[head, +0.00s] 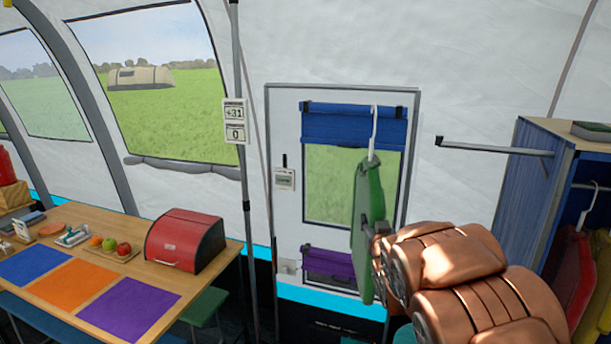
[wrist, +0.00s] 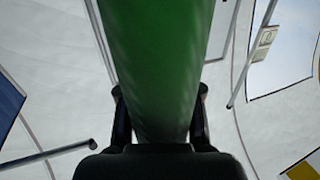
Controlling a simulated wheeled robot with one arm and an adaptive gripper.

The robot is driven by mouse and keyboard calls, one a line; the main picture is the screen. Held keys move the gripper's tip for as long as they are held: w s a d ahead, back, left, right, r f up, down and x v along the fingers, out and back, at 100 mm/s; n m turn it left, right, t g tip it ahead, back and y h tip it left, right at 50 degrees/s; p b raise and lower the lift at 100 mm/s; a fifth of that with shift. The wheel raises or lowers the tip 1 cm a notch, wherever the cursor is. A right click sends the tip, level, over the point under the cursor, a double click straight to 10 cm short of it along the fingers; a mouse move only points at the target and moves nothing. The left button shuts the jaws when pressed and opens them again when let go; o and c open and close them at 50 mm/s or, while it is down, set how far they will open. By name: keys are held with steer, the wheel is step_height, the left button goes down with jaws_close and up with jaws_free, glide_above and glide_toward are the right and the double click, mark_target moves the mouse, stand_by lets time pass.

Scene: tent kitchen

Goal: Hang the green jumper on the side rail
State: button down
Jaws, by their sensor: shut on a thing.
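The green jumper (head: 368,205) hangs on a white hanger (head: 373,135) in the middle of the head view, held in the air in front of the door. My gripper (head: 378,228) is shut on the jumper from the right side. In the wrist view the jumper (wrist: 160,60) fills the middle between my two fingers (wrist: 160,115). The side rail (head: 490,147) is a grey bar sticking out left from the blue wardrobe, its end turned up. It is to the right of the hanger and apart from it. The rail also shows in the wrist view (wrist: 45,156), at lower left.
The blue wardrobe (head: 535,180) at right holds a red garment (head: 580,270) on a hanger. A table (head: 190,278) at left bears a red bread box (head: 185,240), fruit and coloured mats. A grey pole (head: 245,190) stands left of the door. The space between jumper and rail looks clear.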

mark_target(375, 199)
step_height(375, 199, up, 7)
steer(key=p, duration=0.5)
steer(key=shift+f, duration=0.25)
